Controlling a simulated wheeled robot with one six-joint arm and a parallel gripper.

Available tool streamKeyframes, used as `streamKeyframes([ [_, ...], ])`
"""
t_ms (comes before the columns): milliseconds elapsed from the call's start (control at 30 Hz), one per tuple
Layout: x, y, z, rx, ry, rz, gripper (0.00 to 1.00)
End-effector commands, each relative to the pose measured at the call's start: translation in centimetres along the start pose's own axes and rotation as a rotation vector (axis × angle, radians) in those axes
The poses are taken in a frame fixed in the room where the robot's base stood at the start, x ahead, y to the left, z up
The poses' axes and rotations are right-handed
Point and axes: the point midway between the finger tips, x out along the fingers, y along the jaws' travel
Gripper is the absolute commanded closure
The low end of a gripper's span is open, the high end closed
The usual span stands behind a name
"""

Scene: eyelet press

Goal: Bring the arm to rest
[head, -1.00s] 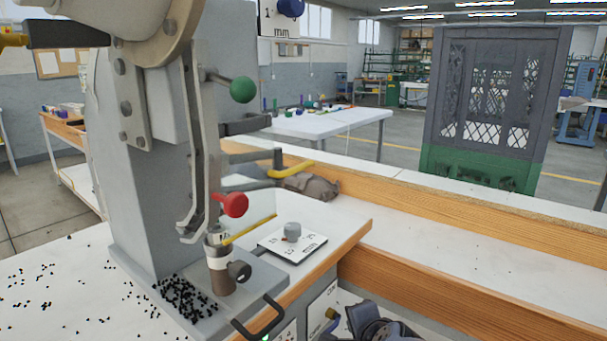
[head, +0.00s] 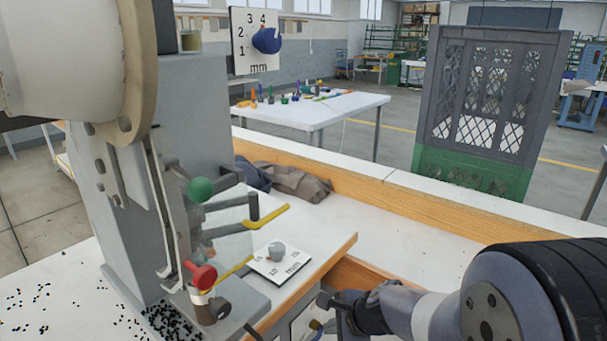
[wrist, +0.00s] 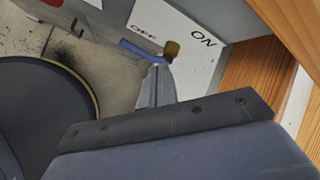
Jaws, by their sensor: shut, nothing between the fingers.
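My arm enters the head view from the lower right. My gripper (head: 328,301) is at its dark left end, low beside the front corner of the press bench, shut and holding nothing; its fingertips are hard to make out. In the wrist view a large dark blue-grey part of my arm fills the bottom. Beyond it is a white panel (wrist: 193,72) marked OFF and ON, with a blue-handled switch (wrist: 143,51) that has a brown tip. A gap seems to lie between my gripper and the switch.
The eyelet press (head: 150,190) stands at left with a green knob (head: 200,189), a red knob (head: 203,276) and yellow levers. A grey cloth (head: 298,184) lies on the back bench.

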Motion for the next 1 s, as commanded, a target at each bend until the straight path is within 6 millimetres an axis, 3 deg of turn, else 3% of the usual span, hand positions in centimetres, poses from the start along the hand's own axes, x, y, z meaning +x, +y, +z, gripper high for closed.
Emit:
streamKeyframes([
  [167, -0.72, -0.38, 1.06, 0.06, -0.055, 0.051, 1.0],
  [1000, -0.24, -0.39, 0.74, 0.094, -0.09, 0.086, 1.0],
])
